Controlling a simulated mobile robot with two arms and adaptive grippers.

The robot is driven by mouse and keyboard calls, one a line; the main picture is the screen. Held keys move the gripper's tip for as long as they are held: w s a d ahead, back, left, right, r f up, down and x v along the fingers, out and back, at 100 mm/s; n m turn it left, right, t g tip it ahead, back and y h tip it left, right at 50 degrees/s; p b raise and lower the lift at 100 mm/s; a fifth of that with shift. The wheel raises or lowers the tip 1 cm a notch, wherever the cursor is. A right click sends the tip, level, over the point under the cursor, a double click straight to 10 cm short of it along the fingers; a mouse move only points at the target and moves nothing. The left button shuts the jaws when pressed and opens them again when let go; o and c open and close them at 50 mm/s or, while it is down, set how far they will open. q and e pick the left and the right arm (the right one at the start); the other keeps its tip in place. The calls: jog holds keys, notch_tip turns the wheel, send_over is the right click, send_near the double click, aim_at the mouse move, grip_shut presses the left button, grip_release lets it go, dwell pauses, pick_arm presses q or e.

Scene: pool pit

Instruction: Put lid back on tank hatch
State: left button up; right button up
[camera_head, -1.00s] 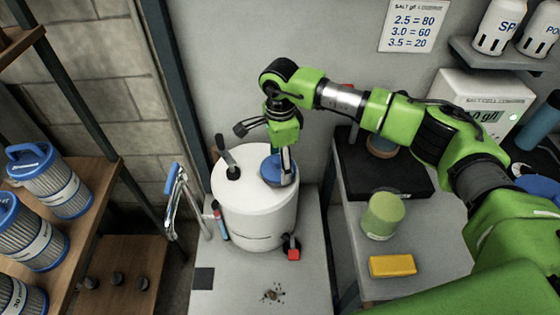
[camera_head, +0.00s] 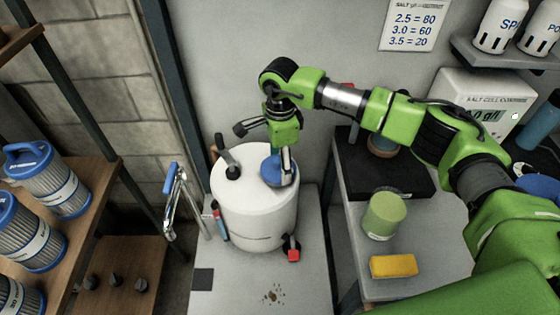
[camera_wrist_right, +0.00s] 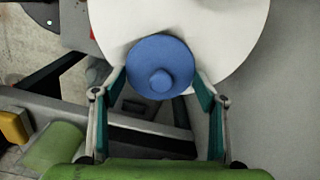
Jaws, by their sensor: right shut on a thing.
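The white tank (camera_head: 245,215) stands upright on the grey surface. The blue lid (camera_head: 272,170) is at the right part of the tank's top. My right gripper (camera_head: 287,178) reaches down to the lid from above and is shut on it. In the right wrist view the round blue lid (camera_wrist_right: 160,66) with its centre knob sits between the two fingers of my right gripper (camera_wrist_right: 160,85), over the edge of the white tank top (camera_wrist_right: 235,25). The hatch opening does not show; I cannot tell whether the lid touches the tank. My left gripper is not in view.
A black stem (camera_head: 229,163) rises from the tank's top left. A red-handled valve (camera_head: 293,254) sits low on its right side. A bench at right holds a green tub (camera_head: 383,216) and a yellow sponge (camera_head: 393,266). Blue-capped filters (camera_head: 45,180) fill the left shelf.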

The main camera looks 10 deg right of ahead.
jog(key=shift+b, duration=0.3)
dwell(0.5)
dwell(0.4)
jog(key=o, duration=1.7)
jog(key=shift+r, duration=0.15)
jog(key=shift+r+p, duration=1.45)
jog(key=shift+r, duration=1.95)
jog(key=shift+c, duration=0.4)
grip_shut()
